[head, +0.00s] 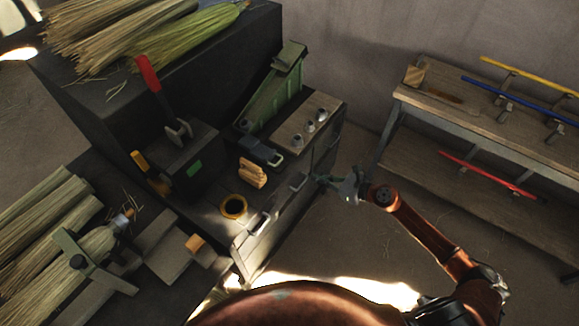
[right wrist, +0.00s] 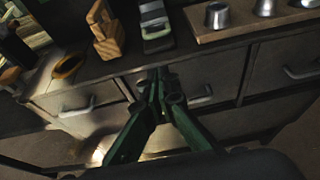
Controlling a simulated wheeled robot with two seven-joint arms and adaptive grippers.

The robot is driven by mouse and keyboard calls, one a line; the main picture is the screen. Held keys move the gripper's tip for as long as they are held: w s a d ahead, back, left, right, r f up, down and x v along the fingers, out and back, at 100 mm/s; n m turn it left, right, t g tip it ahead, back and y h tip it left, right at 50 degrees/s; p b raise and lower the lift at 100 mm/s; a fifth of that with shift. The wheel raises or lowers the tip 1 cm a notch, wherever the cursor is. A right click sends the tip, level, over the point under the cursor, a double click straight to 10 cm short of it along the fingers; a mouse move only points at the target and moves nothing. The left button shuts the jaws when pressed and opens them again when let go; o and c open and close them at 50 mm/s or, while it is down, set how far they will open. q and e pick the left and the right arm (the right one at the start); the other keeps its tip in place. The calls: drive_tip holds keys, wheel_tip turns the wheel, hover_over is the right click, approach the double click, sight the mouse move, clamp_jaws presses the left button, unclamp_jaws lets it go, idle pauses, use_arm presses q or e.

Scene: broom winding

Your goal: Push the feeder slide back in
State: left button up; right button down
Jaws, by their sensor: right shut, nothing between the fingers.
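A dark slide (head: 261,150) with a pale metal handle juts forward on the bench top, in front of the green feeder (head: 275,98); I take it to be the feeder slide. In the right wrist view the slide (right wrist: 155,24) lies at the top centre, beyond the fingertips. My right gripper (head: 322,181) is shut and empty, apart from the slide, in front of the drawer fronts. In the right wrist view its green fingers (right wrist: 158,84) meet before a drawer handle; contact cannot be told. My left gripper is not in view.
A wooden block stack (head: 252,173) and yellow ring (head: 233,206) sit beside the slide. A board with metal cups (head: 310,126) lies at its right. A red-handled lever (head: 149,73) stands behind left. A wooden rack bench (head: 488,125) is at right, with open floor between.

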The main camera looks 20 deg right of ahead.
approach(287, 170)
drive_tip(key=w+a, duration=0.3)
drive_tip(key=w, duration=0.1)
drive_tip(key=shift+w+a+f, duration=0.1)
drive_tip(key=shift+w+a, duration=0.55)
drive_tip(key=shift+w, duration=0.15)
drive_tip(key=shift+w+a+f, duration=0.15)
drive_tip(key=shift+w+a, duration=0.5)
drive_tip(key=shift+w, duration=0.1)
drive_tip(key=shift+w, duration=0.1)
